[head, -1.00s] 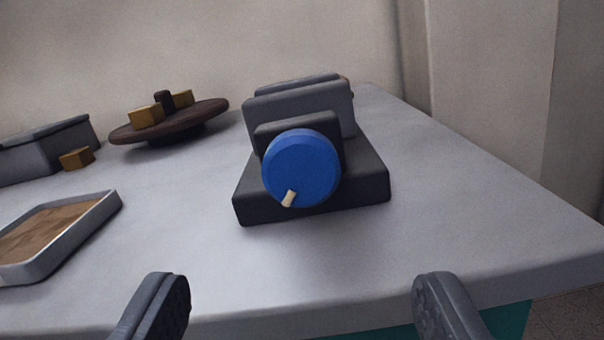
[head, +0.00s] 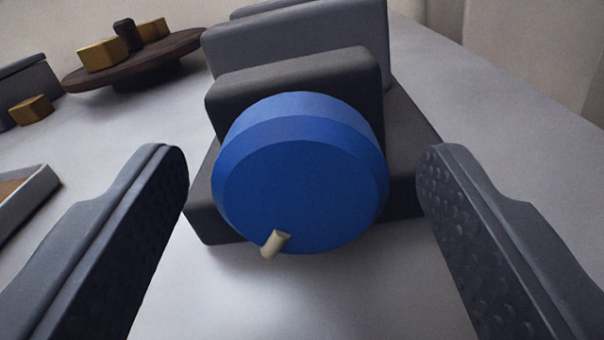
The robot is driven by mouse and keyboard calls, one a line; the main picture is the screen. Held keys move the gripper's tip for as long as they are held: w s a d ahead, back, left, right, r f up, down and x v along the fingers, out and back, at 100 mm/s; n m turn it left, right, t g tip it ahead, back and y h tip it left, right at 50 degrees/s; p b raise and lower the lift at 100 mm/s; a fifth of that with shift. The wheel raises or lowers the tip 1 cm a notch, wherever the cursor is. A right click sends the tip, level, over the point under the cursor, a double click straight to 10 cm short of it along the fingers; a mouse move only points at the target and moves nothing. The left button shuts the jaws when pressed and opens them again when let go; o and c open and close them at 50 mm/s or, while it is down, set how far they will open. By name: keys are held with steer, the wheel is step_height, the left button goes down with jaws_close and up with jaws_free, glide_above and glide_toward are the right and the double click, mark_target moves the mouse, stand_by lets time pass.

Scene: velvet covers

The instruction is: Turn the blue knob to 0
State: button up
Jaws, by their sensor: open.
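The blue knob (head: 305,180) is a thick round disc on the front of a dark grey block-shaped housing (head: 300,78). A small cream pointer peg (head: 275,243) sits at its lower edge, a little left of the bottom. No number marks show on the knob or housing. My gripper (head: 302,175) is open, with one dark padded finger on each side of the knob. The fingers look apart from the knob, with a gap at left and a gap at right. Nothing is between them but the view of the knob.
At the back left, a dark round turntable (head: 135,72) carries wooden blocks and a dark post. A small wooden block (head: 31,109) and a grey box (head: 30,84) are left of it. A tray (head: 25,201) lies at the left edge. The grey tabletop (head: 510,130) is clear at right.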

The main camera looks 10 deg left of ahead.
steer(key=c, duration=1)
steer(key=n, duration=0.4)
steer(key=shift+f+n, duration=0.1)
steer(key=shift+n, duration=0.3)
steer(key=n+b, duration=0.2)
steer(key=n, duration=0.3)
steer(key=shift+a+f+b, duration=0.15)
steer(key=shift+b, duration=0.2)
steer(key=n+b, duration=0.4)
steer(key=n, duration=0.2)
steer(key=shift+n, duration=0.4)
steer(key=shift+a+f+n+b, duration=0.15)
steer(key=shift+n+b, duration=0.5)
steer(key=shift+n, duration=1.55)
